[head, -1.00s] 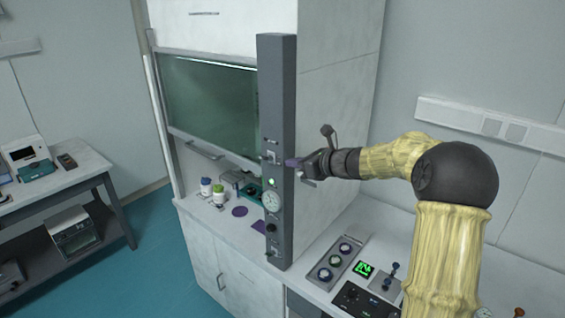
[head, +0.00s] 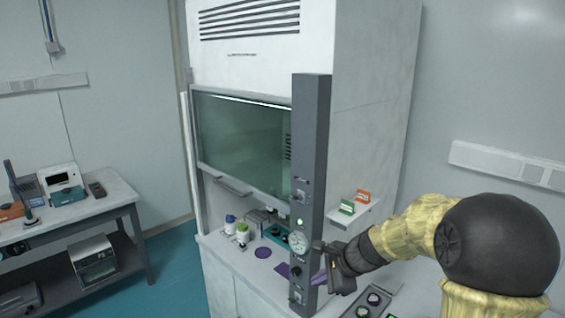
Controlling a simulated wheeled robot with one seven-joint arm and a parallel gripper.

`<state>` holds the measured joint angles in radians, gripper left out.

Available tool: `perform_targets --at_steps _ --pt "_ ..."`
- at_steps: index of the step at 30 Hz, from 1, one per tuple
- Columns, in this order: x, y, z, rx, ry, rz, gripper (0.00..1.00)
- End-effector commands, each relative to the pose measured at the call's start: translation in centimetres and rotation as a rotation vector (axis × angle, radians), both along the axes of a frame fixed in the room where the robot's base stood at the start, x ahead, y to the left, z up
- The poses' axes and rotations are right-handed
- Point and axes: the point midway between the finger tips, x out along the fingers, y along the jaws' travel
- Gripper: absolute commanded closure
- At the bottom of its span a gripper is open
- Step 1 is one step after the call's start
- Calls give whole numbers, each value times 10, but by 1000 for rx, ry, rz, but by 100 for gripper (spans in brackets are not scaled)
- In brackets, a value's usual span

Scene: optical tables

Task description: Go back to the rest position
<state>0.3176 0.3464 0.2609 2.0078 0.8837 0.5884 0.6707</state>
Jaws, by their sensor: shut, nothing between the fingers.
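My gripper (head: 322,276) is in the head view, at the lower right of the grey control column (head: 311,160) on the fume hood (head: 370,110). Its purple fingers are shut with nothing between them. The fingertips sit close beside the column's right edge, near the height of its round gauge (head: 298,242) and lower knobs. I cannot tell whether they touch the column. My arm reaches in from the right, in a yellow cover with a black joint.
The hood's glass sash (head: 240,143) is partly raised, with bottles (head: 243,232) on the worktop below. A small shelf (head: 348,218) holds green and orange cards. A knob panel (head: 372,302) lies below my arm. A side bench (head: 80,212) with instruments stands left, with blue floor between.

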Motion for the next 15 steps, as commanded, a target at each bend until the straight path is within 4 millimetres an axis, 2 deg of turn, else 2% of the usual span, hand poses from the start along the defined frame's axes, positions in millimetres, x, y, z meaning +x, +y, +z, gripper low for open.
perform_targets --at_steps 1,6,12,15 --pt "-23 1 -20 -105 -17 107 100" --pt "-92 -17 -60 -432 -80 493 100" --pt "-163 -40 -95 -732 -158 984 100" --pt "-188 -48 -105 -823 -192 1181 100"
